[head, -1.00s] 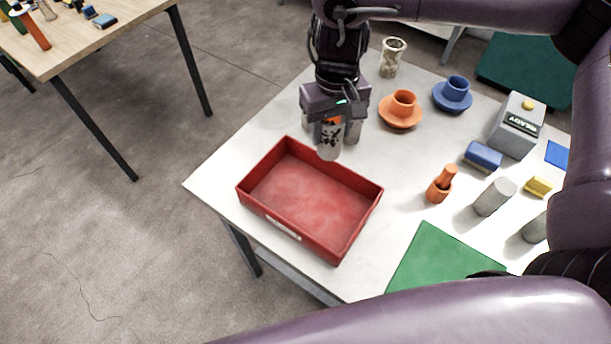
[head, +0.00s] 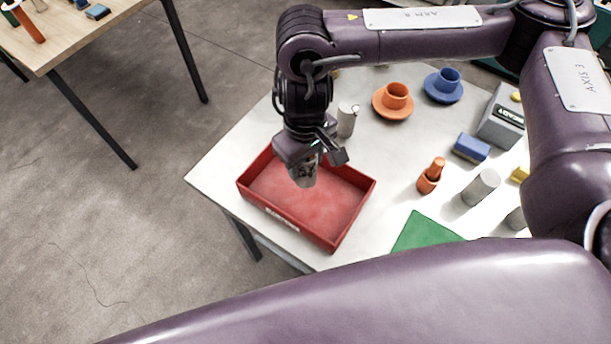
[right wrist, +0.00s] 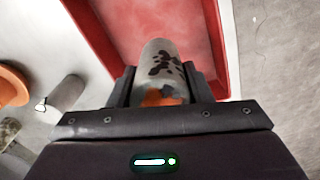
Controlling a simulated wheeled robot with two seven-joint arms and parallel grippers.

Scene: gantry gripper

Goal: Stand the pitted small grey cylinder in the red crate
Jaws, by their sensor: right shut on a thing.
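My right gripper (head: 308,168) is shut on the pitted small grey cylinder (head: 303,180), which has dark pits and an orange patch. It holds the cylinder above the red crate (head: 352,213), over the inside near its far side. In the right wrist view the cylinder (right wrist: 161,62) sits between the fingers, with the crate's floor and wall (right wrist: 95,30) beyond it. I cannot tell how far its lower end is above the crate floor. The visible crate floor is bare. My left gripper is not in view.

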